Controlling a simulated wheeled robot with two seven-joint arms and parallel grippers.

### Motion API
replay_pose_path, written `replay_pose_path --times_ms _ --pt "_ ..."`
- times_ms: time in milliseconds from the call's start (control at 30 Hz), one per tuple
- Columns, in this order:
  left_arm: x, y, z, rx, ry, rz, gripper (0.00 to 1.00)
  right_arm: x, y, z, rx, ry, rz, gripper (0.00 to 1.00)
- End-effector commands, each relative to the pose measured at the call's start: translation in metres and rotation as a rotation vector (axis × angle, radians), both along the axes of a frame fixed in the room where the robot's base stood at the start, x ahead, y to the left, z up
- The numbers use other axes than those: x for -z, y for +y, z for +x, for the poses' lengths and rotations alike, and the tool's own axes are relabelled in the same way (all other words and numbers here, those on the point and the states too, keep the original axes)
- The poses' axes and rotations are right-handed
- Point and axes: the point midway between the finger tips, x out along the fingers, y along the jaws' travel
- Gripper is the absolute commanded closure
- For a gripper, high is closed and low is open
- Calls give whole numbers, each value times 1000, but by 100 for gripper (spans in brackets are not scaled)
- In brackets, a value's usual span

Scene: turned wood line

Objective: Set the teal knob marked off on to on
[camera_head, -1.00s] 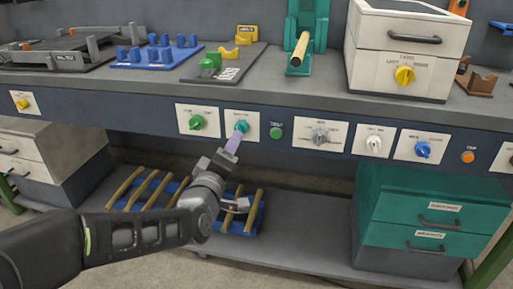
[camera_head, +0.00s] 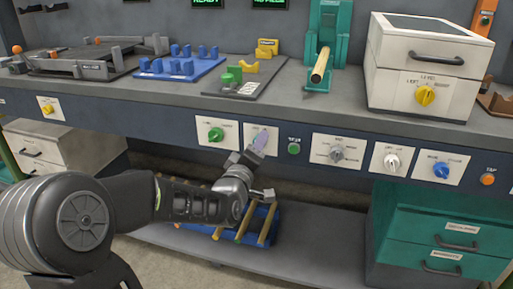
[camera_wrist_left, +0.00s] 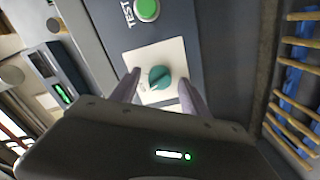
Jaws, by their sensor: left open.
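The teal knob (camera_wrist_left: 159,78) sits on a white plate (camera_wrist_left: 140,58) on the front panel, as the left wrist view shows. Its printed marks are too small to read. My left gripper (camera_head: 260,141) is open in front of that plate. In the wrist view its two fingers stand on either side of the knob, with a gap on each side; I cannot tell whether the tips reach past its face. In the head view the fingers hide the knob. My right gripper is in neither view.
A green knob (camera_head: 216,134) is on the plate to the left, and a green test button (camera_head: 294,148) is just to the right. Grey (camera_head: 337,154), white (camera_head: 392,160) and blue (camera_head: 441,170) knobs follow along the panel. A lower shelf holds a blue rack (camera_head: 262,262) with wooden rods.

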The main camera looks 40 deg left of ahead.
Motion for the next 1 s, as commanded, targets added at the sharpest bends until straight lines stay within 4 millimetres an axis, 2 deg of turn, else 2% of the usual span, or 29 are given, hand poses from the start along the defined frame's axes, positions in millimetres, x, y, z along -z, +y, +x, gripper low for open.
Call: replay_pose_path --times_ms 267,900,1000 --pt "0 0 2 1 0 0 46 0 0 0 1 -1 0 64" --pt "0 0 2 0 1 0 98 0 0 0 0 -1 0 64" --pt "0 0 2 0 1 0 100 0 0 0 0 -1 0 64"
